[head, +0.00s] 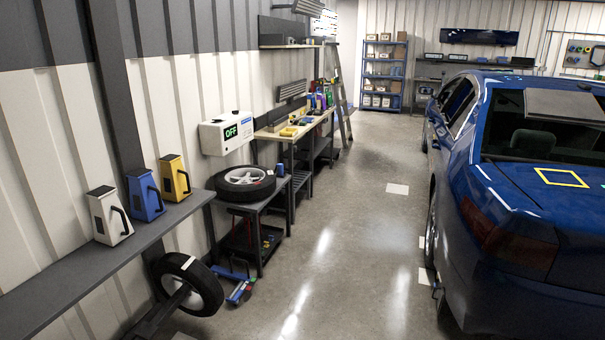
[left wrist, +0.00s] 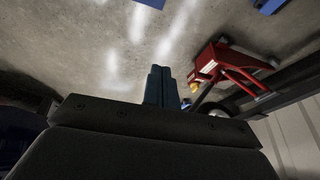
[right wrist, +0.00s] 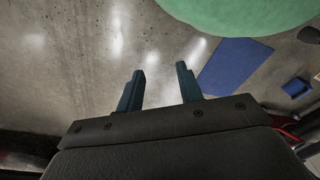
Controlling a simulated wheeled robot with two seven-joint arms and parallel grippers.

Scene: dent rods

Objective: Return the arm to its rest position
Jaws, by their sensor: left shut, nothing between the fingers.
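My left gripper (left wrist: 161,86) shows in the left wrist view with its two dark blue fingers pressed together and nothing between them. It points out over bare concrete floor, beside a red wheeled floor jack (left wrist: 222,66). My right gripper (right wrist: 160,86) shows in the right wrist view with its fingers apart and empty. Beyond it are a large green rounded thing (right wrist: 235,12) and a flat blue sheet or mat (right wrist: 236,64); it touches neither. Neither gripper nor arm can be clearly made out in the head view.
A blue car (head: 520,225) stands on the right. A grey shelf (head: 75,262) on the left bears white (head: 109,216), blue (head: 144,194) and yellow (head: 174,177) boxes. A wall box (head: 226,133) reads OFF above a tyre (head: 244,183). The floor aisle (head: 345,240) is largely clear.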

